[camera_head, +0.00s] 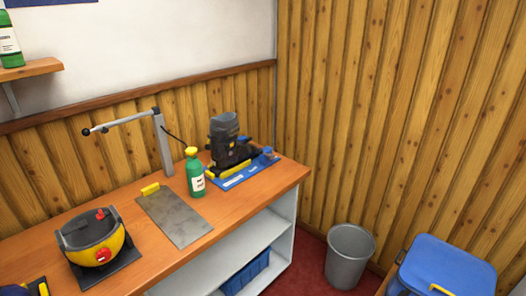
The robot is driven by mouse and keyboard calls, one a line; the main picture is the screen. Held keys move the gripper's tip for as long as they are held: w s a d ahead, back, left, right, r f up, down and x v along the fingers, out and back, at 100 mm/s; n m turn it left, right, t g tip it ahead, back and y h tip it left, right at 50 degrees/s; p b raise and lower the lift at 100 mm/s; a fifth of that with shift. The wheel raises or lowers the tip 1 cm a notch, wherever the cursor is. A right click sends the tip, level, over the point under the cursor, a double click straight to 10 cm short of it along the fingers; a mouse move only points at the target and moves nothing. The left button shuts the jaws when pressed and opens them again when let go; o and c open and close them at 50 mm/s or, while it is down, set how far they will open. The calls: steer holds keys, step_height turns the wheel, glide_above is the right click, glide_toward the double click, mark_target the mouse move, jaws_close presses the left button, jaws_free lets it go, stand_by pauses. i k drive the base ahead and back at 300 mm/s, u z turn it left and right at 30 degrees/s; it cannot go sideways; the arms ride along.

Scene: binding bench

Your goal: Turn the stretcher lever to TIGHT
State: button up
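No lettering reading TIGHT can be made out, and I cannot tell for sure which part is the stretcher lever. A grey post (163,143) stands at the back of the bench, with a level grey arm (120,122) reaching left to a black ball end. A round yellow and black device (92,240) with red parts on its top and front sits on a dark base at the left of the bench. My gripper is not in view.
On the wooden bench (160,262) lie a grey plate (174,216) with a yellow block, a green bottle (195,174) and a black machine (229,143) on a blue base. A dark and yellow item is cut off lower left. A grey bin (348,257) and blue lidded bin (447,268) stand right.

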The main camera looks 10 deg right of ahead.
mark_target(261, 151)
steer(key=u, duration=0.1)
steer(key=i, duration=0.95)
steer(key=u, duration=5.1)
steer(key=i, duration=0.15)
steer(key=z, duration=3.1)
steer(key=k, duration=0.1)
steer(key=u, duration=0.15)
